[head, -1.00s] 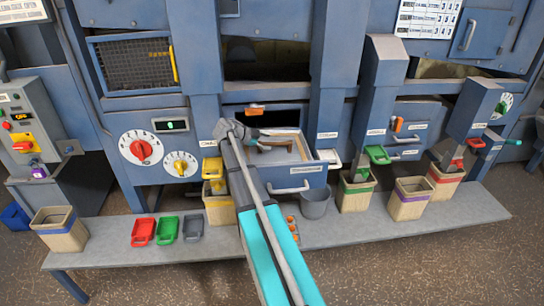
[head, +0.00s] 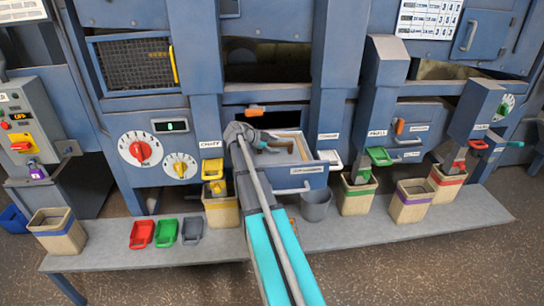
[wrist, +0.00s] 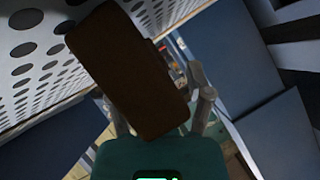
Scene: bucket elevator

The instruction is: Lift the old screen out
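An open drawer (head: 307,184) stands out from the middle of the blue machine. A pale frame with a light wooden rim (head: 299,149) lies in it and may be the old screen. My gripper (head: 270,143) reaches over the drawer, partly hidden by my arm, beside a brown piece. In the wrist view, a dark brown block (wrist: 128,70) covers much of my gripper (wrist: 160,112). A white perforated sheet (wrist: 40,45) fills the upper left of the wrist view.
A yellow scoop (head: 212,170) and a bin (head: 222,212) stand left of the drawer, and a grey bucket (head: 315,207) below its right side. An orange handle (head: 254,111) sits above. Machine posts flank the drawer. The bench (head: 110,250) is clear at front left.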

